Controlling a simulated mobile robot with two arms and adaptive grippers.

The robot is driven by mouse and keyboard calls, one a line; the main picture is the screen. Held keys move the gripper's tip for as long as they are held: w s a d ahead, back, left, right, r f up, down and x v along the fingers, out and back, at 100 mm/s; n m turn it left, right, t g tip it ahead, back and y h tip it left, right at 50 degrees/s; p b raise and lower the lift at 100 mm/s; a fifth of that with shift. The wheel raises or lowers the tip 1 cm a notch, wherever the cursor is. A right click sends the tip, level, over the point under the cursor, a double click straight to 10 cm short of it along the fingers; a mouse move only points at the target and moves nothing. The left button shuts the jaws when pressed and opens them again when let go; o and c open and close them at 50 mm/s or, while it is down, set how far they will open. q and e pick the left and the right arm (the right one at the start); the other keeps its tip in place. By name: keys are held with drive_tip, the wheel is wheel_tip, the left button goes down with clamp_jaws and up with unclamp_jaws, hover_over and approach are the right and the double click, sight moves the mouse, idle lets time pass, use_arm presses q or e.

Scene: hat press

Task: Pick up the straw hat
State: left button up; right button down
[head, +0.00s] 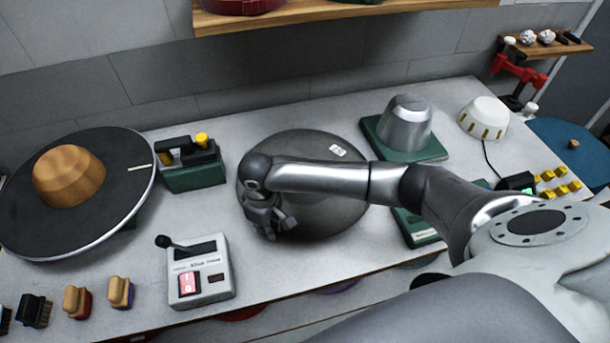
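I cannot make out a straw hat in the head view. My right gripper (276,228) hangs at the end of my arm, over the left front part of a large dark grey dome (325,150) with a small white label. Its fingers point down and toward the front. I see nothing held in them, but their opening is too small and dark to judge. I cannot tell whether they touch the dome. My forearm crosses and hides the middle of the dome. My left gripper is not in view.
A black round plate (120,190) bears a wooden block (68,175) at left. A grey switch box (200,270), brushes (120,291) and green-based box (192,170) stand nearby. A metal crown form (405,122) and white dome (484,117) stand at right. Bare tabletop (270,115) shows behind.

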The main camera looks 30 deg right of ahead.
drive_tip(key=shift+w+r, duration=0.1)
drive_tip(key=shift+r, duration=0.05)
drive_tip(key=shift+r, duration=0.35)
wheel_tip(320, 180, up, 9)
drive_tip(key=b, duration=0.1)
drive_tip(key=shift+b, duration=0.4)
idle(0.5)
